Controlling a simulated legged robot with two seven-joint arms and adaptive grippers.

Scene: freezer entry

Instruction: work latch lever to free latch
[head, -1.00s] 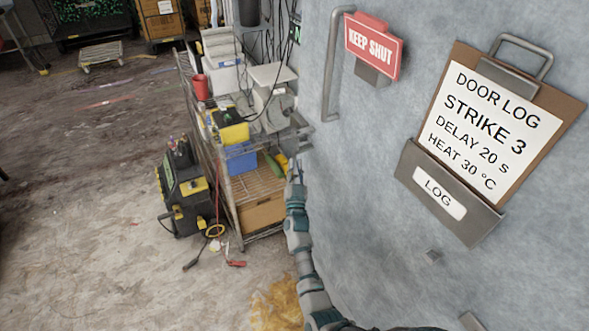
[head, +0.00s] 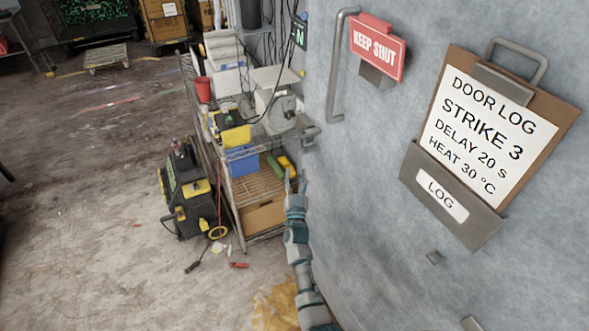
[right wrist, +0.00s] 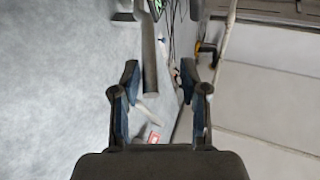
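The latch (head: 309,134) is a grey metal fitting at the left edge of the pale blue-grey door, below the long door handle (head: 337,75). My right gripper (head: 297,181) is small and partly hard to make out in the head view, just below the latch. In the right wrist view my right gripper (right wrist: 160,76) has its two dark fingers spread apart, with nothing between the pads. A grey bar, seemingly the lever (right wrist: 150,62), stands ahead of the fingertips, nearer the left finger; contact is not evident. My left gripper is not in view.
A wire shelf cart (head: 258,185) with boxes and tools stands close to the left of the right arm. A black-yellow machine (head: 184,190) stands beside it. A red sign (head: 376,48) and a log clipboard (head: 490,125) hang on the door. Floor at left is mostly clear.

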